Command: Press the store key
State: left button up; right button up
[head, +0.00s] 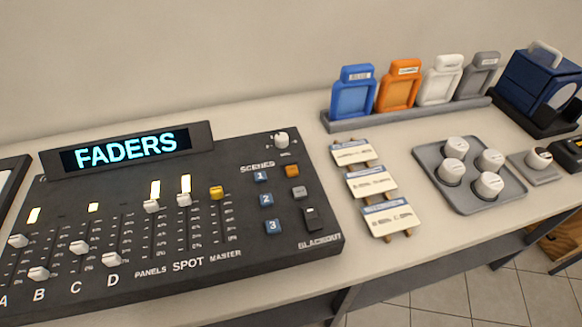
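A black lighting console (150,272) lies on the table at the left, and its display (125,150) reads "FADERS". Under "SCENES" are blue keys marked 1 (261,176), 2 (266,199) and 3 (272,226). To their right are a small orange key (292,171), a grey key (299,191) and a black switch (311,218) near the word "BLACKOUT". No label reading "store" is legible, so I cannot tell which key it is. A white knob (281,140) sits at the console's top right. Neither of my grippers is in view.
Several white faders (80,247) and a yellow one (217,192) stand up from the console. Right of it are labelled cards (371,183), a grey tray (470,204) with white knobs, and coloured tags on a rack (400,112). A blue case (540,80) is at the far right.

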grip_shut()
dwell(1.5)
